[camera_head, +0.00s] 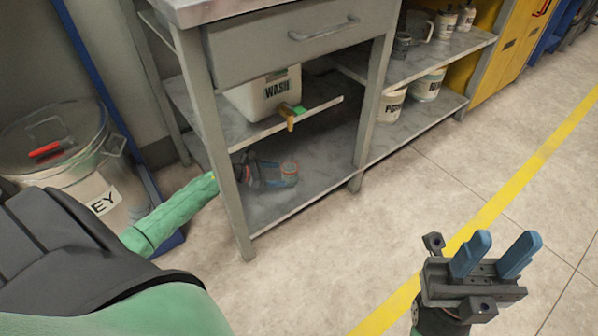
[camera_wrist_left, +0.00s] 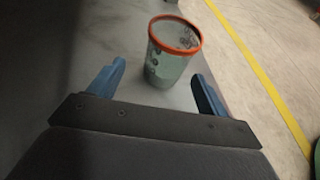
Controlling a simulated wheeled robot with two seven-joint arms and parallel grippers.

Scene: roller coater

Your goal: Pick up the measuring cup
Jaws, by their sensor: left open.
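The measuring cup (camera_wrist_left: 172,58) is a clear cup with an orange rim and dark markings. It stands upright on the grey lower shelf (camera_wrist_left: 100,35). My left gripper (camera_wrist_left: 160,88) is open, with a blue finger on either side of the near part of the cup. I cannot tell whether a finger touches it. In the head view my left gripper (camera_head: 270,172) reaches in past the bench leg, partly hidden. My right gripper (camera_head: 497,255) is open and empty above the floor.
The bench leg (camera_head: 228,190) stands in front of my left arm. A middle shelf (camera_head: 262,125) holds a white WASH container (camera_head: 263,93) above the cup. A bin (camera_head: 75,160) stands at the left. The floor at the right is clear.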

